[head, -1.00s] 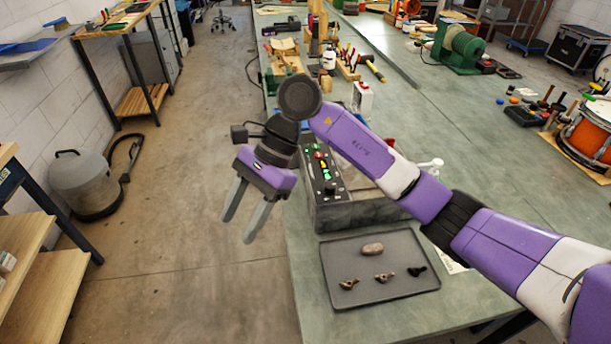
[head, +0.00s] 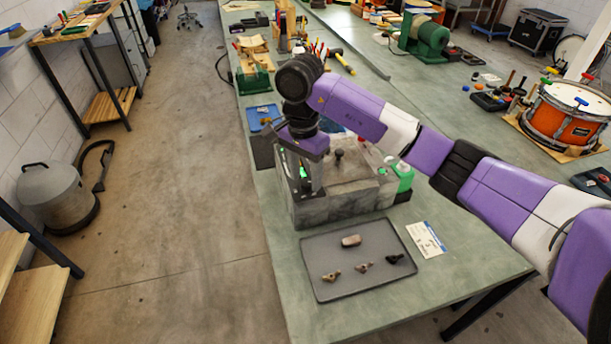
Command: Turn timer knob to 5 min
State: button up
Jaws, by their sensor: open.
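The grey box-shaped machine (head: 345,195) stands at the near left end of the green bench. Whether the fingers touch the panel or stand around the knob cannot be told. A dark round-topped stub (head: 338,155) stands on top of the machine.
A grey tray (head: 325,285) with a pinkish block and several small parts lies in front of the machine. A white card (head: 427,240) lies beside it. A green-and-white bottle (head: 404,177) stands right of the machine.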

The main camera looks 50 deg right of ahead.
jog(key=shift+f, duration=0.65)
grip_shut()
